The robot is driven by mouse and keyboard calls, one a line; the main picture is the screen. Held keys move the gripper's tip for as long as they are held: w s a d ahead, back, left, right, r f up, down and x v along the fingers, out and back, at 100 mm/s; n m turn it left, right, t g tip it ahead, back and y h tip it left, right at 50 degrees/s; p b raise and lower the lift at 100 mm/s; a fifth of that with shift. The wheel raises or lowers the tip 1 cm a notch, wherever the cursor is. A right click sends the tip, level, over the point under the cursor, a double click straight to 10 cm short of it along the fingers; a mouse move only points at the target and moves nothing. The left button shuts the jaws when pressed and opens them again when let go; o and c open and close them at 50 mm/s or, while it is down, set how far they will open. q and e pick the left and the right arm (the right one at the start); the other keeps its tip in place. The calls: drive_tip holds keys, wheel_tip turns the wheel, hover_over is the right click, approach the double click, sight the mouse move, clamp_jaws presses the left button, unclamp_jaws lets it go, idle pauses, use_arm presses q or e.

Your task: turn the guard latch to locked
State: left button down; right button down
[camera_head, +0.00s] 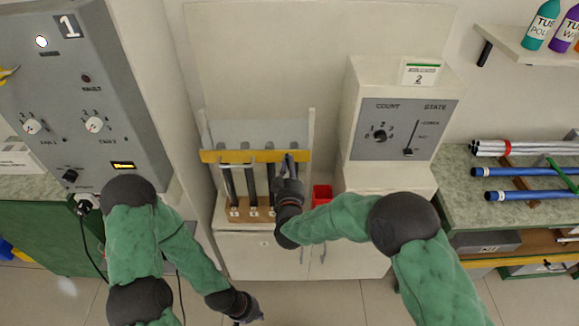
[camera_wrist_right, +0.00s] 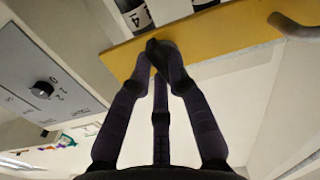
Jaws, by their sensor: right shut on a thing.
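A yellow guard bar (camera_head: 225,156) crosses the front of the white rod rack. It also shows in the right wrist view (camera_wrist_right: 225,38). My right gripper (camera_head: 290,165) is at the right end of the bar. In the right wrist view its fingertips (camera_wrist_right: 158,52) are closed together on a small dark piece against the bar, which I take to be the guard latch (camera_wrist_right: 152,46). The fingers hide most of it, so its angle is unclear. My left gripper (camera_head: 248,314) hangs low at the front, away from the rack; its jaws are too small to read.
Dark rods stand in a numbered wooden block (camera_head: 240,213) behind the bar. A red container (camera_head: 322,196) is right of my right gripper. A control box (camera_head: 405,130) stands right, a grey panel (camera_head: 75,95) left. Blue rods (camera_head: 530,196) lie on the right bench. A dark handle (camera_wrist_right: 295,27) projects from the bar.

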drive_tip(key=shift+a+r+n+p, duration=0.15)
drive_tip(key=shift+n+p, duration=0.8)
drive_tip(key=shift+n, duration=3)
drive_tip(key=shift+r+n+p, duration=0.1)
drive_tip(key=shift+n+p, duration=0.85)
drive_tip(key=shift+n, duration=3)
drive_tip(key=c, duration=1.2)
unclamp_jaws()
drive_tip(key=shift+s, duration=0.1)
drive_tip(key=s, duration=1.1)
drive_tip(key=shift+s, duration=0.4)
